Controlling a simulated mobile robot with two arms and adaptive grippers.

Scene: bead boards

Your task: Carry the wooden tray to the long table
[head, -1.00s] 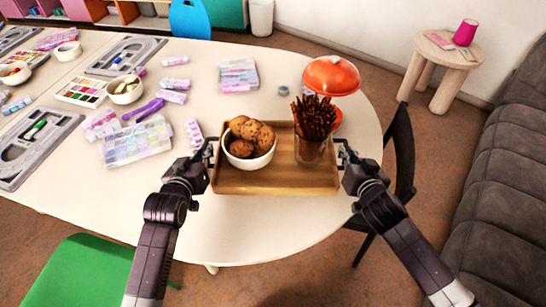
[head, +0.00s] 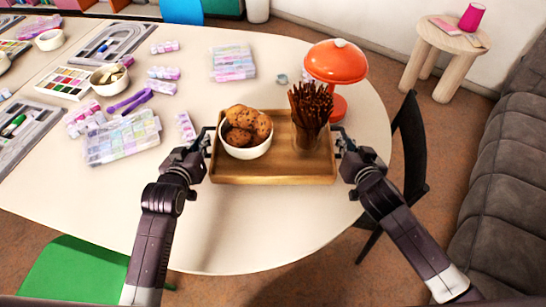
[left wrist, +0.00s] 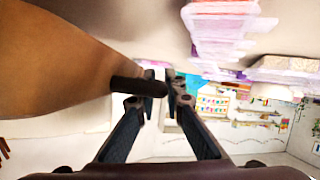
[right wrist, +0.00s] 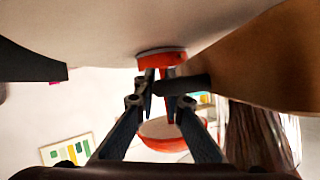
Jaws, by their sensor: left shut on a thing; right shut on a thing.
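The wooden tray (head: 270,179) is at the rounded end of the pale table; I cannot tell whether it rests on the table or hangs just above it. It looks level. It carries a white bowl of brown cookies (head: 246,150) on the left and a clear glass of dark sticks (head: 309,138) on the right. My left gripper (head: 207,143) is shut on the tray's left dark handle, which shows in the left wrist view (left wrist: 137,86). My right gripper (head: 341,143) is shut on the right handle, seen in the right wrist view (right wrist: 186,84).
An orange lamp (head: 336,64) stands close behind the tray's right corner. Bead boxes (head: 122,138) and paint sets (head: 64,83) cover the table's left. A black chair (head: 411,145) stands at right, a green chair (head: 75,272) at front left. A grey sofa (head: 503,185) lines the right.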

